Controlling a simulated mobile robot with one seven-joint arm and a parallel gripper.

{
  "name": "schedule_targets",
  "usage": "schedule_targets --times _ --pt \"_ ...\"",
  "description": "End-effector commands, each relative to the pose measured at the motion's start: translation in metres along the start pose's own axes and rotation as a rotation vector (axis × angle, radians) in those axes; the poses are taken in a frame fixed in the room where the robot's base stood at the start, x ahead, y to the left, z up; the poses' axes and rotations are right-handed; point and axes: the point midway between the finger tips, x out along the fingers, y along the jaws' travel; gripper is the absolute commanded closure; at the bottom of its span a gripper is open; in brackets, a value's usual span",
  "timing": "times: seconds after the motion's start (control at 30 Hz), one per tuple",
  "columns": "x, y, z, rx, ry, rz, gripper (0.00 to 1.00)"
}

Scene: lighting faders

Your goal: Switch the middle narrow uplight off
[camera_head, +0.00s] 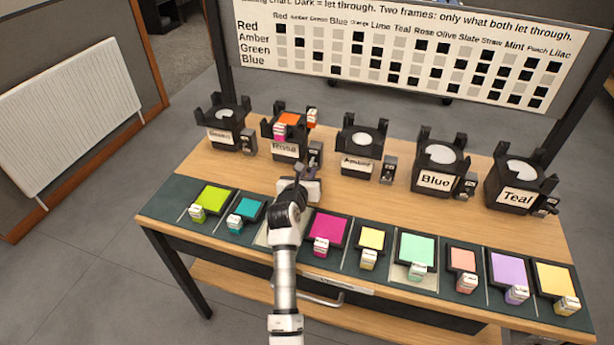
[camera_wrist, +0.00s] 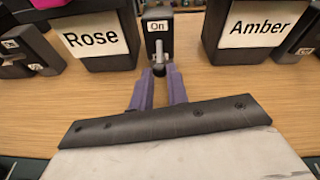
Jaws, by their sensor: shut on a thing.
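The black Rose uplight (camera_head: 285,150) is second from the left in the back row. It looks narrower than the Blue and Teal ones, as do the Amber uplight (camera_head: 357,155) and the leftmost uplight (camera_head: 222,132). An orange and a pink frame sit in Rose's top. Rose's switch box (camera_head: 316,152) stands at its right; in the wrist view the switch (camera_wrist: 158,27) reads "On", with a light metal lever (camera_wrist: 160,49) pointing toward me. My gripper (camera_head: 305,170) is shut on the lever's end; the fingers also show in the wrist view (camera_wrist: 159,72).
The Blue uplight (camera_head: 436,178) and Teal uplight (camera_head: 516,190) stand at right, each with a switch box. Coloured gel frames lie along the front, including a magenta one (camera_head: 327,228). A gel chart (camera_head: 400,50) stands behind. Bare wood lies between the rows.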

Motion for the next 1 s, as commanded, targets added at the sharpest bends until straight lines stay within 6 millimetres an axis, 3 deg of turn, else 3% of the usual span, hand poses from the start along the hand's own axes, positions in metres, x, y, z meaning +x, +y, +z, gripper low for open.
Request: schedule_targets --times 0.1,0.13,0.27,0.67,0.77,1.0 --pt "0.000 0.000 -0.001 -0.001 0.002 -0.001 1.00" --pt "0.000 0.000 -0.001 -0.001 0.002 -0.001 0.80" --pt "0.000 0.000 -0.001 -0.001 0.002 0.000 0.63" --pt "-0.006 0.000 -0.001 -0.002 0.001 0.001 0.62" --pt "-0.019 0.001 -0.002 -0.004 0.001 0.001 0.62" --pt "-0.072 0.000 -0.002 -0.004 0.000 0.002 0.62"
